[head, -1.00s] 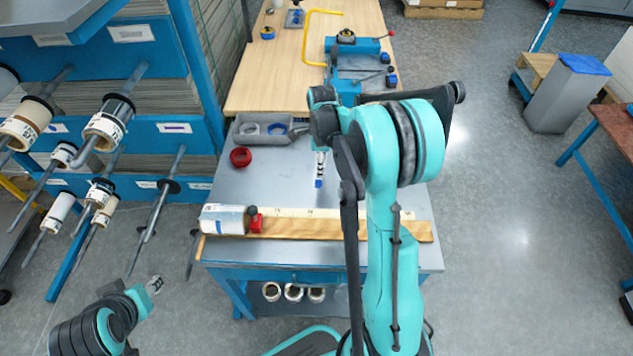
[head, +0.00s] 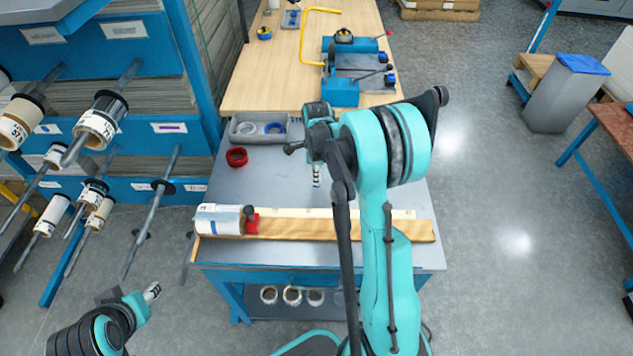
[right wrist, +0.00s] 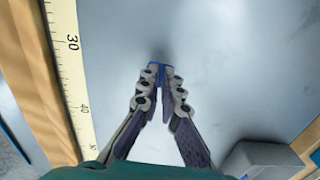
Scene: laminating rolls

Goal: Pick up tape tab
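My right gripper (head: 316,180) points down over the grey worktable (head: 285,185), behind the wooden ruler strip. In the right wrist view its two fingers (right wrist: 158,76) come close together with a small blue piece (right wrist: 157,70) between their tips. It looks like the tape tab, held by the fingers. In the head view I cannot make out the blue piece now. A white roll (head: 222,219) with a blue stripe lies at the left end of the strip. My left gripper (head: 152,291) is off the table at lower left; its finger opening is too small to judge.
A red tape ring (head: 237,156) and a grey tray (head: 258,138) sit at the back left. A small red block (head: 252,223) is beside the white roll. The ruler strip (head: 340,227) runs along the front edge. Rods with rolls stick out from the left rack.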

